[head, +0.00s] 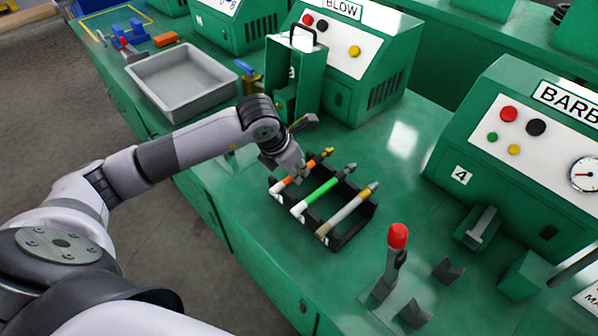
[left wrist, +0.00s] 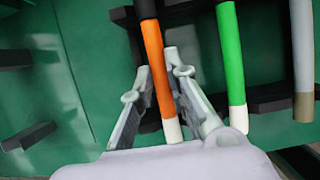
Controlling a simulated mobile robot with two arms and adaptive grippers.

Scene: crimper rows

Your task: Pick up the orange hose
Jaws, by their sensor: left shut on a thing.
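The orange hose (head: 309,168) lies in the leftmost place of a black rack (head: 342,240) on the green bench. It has a white end and a brass-coloured tip. My left gripper (head: 297,174) is over its near part. In the left wrist view the orange hose (left wrist: 155,70) runs between the two fingers of my left gripper (left wrist: 160,85), which is shut on it. Its white end (left wrist: 172,131) shows below the fingers. The hose still appears to rest in the rack. My right gripper is not in view.
A green hose (head: 317,195) and a grey hose (head: 345,210) lie beside it in the rack. A red-topped lever (head: 397,237) stands to the right. A green machine marked BLOW (head: 345,60) and one marked BARB (head: 530,150) stand behind. A grey tray (head: 182,80) sits at the left.

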